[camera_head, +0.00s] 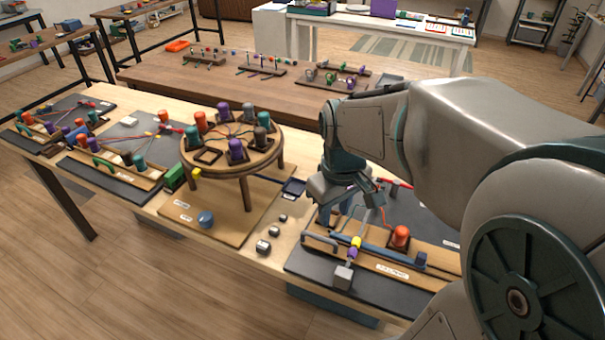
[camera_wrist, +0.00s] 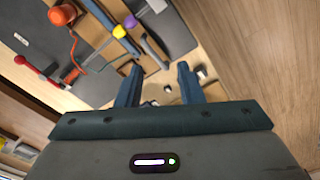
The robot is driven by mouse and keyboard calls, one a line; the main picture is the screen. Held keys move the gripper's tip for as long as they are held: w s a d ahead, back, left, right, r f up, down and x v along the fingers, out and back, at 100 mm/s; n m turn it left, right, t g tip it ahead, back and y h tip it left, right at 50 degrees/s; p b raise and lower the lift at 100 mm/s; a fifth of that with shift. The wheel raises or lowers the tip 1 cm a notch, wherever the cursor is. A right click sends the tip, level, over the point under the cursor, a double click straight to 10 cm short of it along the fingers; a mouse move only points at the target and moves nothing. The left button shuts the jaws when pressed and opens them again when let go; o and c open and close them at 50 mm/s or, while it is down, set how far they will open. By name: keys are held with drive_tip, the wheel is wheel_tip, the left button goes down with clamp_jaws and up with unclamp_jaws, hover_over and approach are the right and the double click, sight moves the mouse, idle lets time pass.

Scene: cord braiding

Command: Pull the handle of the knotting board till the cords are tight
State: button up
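The board below my gripper, which looks like the knotting board (camera_head: 300,262), is a dark base with a wooden strip at the front right of the bench. A grey bar handle (camera_head: 320,244) stands at its left end; it also shows in the wrist view (camera_wrist: 154,52). A cord with yellow and purple beads (camera_head: 356,242) crosses the strip to a grey block (camera_head: 343,277). A red cord runs by an orange spool (camera_head: 400,236). My gripper (camera_head: 337,212) is open and empty above the handle end. In the wrist view its fingers (camera_wrist: 159,84) are apart, with the handle beyond their tips.
A round stand (camera_head: 228,160) with several coloured bobbins stands to the left. Small grey weights (camera_head: 273,234) lie between it and the board. Boards with green handles (camera_head: 104,163) are further left. A brown table (camera_head: 215,85) stands behind.

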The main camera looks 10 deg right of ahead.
sight(321, 237)
drive_tip(key=w+d+f+n+g+y+p, duration=0.1)
drive_tip(key=w+d+f+n+g+p, duration=0.15)
drive_tip(key=w+n, duration=0.5)
drive_tip(key=shift+m, duration=0.55)
drive_tip(key=f, duration=0.4)
drive_tip(key=a+f+p, duration=0.1)
drive_tip(key=f, duration=0.4)
drive_tip(key=a+f, duration=0.1)
drive_tip(key=f, duration=0.4)
drive_tip(key=shift+s+a, duration=0.1)
drive_tip(key=shift+a, duration=0.1)
clamp_jaws()
